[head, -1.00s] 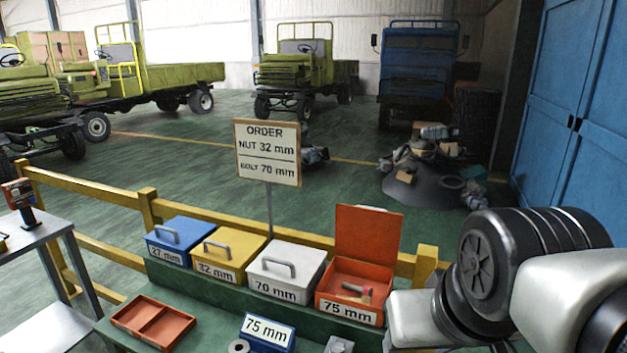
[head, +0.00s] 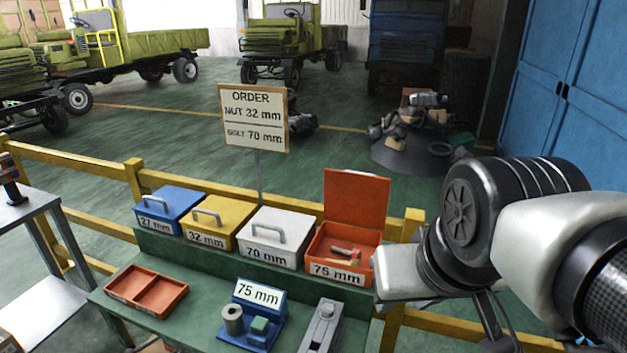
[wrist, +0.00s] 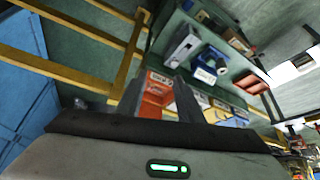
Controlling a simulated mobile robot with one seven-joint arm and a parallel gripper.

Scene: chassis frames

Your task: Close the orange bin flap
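The orange bin (head: 316,247), labelled 75 mm, stands at the right end of the row of bins. Its orange flap (head: 356,198) stands upright at the back, so the bin is open. A small reddish bolt-like part (head: 346,252) lies inside. In the wrist view the orange bin (wrist: 157,90) shows beyond and between two dark fingers. My gripper (wrist: 160,82) looks open and empty, apart from the bin. In the head view my arm is at the right, just beside the bin, and the fingertips cannot be made out.
Closed white (head: 274,236), yellow (head: 214,223) and blue (head: 168,211) bins stand left of the orange one. A red tray (head: 147,291), a blue 75 mm stand (head: 258,294) and a grey device (head: 321,325) sit on the green bench. A yellow rail (head: 400,222) runs behind the bins.

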